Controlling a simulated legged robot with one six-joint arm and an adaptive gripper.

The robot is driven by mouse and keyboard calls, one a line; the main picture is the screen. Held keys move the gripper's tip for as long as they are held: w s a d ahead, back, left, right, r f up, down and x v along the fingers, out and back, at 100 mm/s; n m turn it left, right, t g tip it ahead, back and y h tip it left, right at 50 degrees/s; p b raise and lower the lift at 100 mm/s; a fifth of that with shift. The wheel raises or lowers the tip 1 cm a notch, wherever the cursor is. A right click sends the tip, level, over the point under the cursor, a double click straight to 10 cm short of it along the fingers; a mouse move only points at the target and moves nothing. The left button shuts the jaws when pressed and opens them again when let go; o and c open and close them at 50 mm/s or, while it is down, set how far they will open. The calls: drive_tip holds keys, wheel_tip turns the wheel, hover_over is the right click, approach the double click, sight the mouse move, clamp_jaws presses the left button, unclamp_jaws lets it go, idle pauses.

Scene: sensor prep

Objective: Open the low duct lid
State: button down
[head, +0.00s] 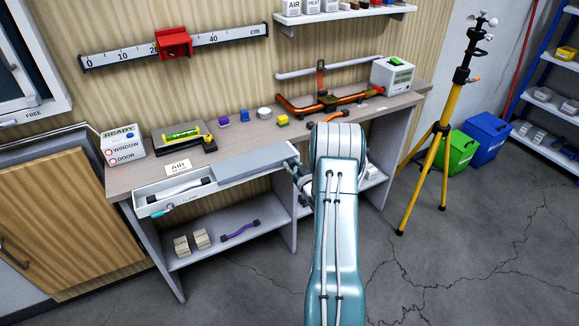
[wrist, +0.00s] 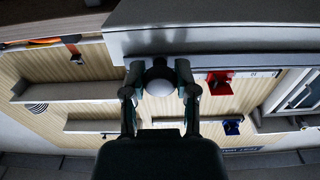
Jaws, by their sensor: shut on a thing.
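The low duct (head: 141,200) is a long white trough along the front of the bench. Its left part is open and shows a pale cable piece (head: 178,190) with dark ends inside. A grey lid (head: 245,164) covers its right part. My gripper (head: 293,166) is at the lid's right end, partly hidden by my arm. In the wrist view my gripper (wrist: 159,72) has its two fingers on either side of a rounded pale knob (wrist: 159,86) and is shut on it. A broad grey surface (wrist: 220,42) lies just beyond the fingers; I cannot tell whether it is the lid.
The bench top (head: 235,138) holds a READY box (head: 122,146), a level (head: 182,134), small coloured blocks and copper pipework (head: 320,102). A shelf below (head: 215,248) holds small boxes and a purple cable. A yellow tripod (head: 425,175) stands at right. The front floor is clear.

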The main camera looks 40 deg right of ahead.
drive_tip(key=shift+w+r, duration=0.1)
drive_tip(key=shift+c, duration=1.8)
unclamp_jaws()
drive_tip(key=v, duration=1.1)
drive_tip(key=shift+s, duration=0.4)
drive_tip(key=shift+a, duration=0.1)
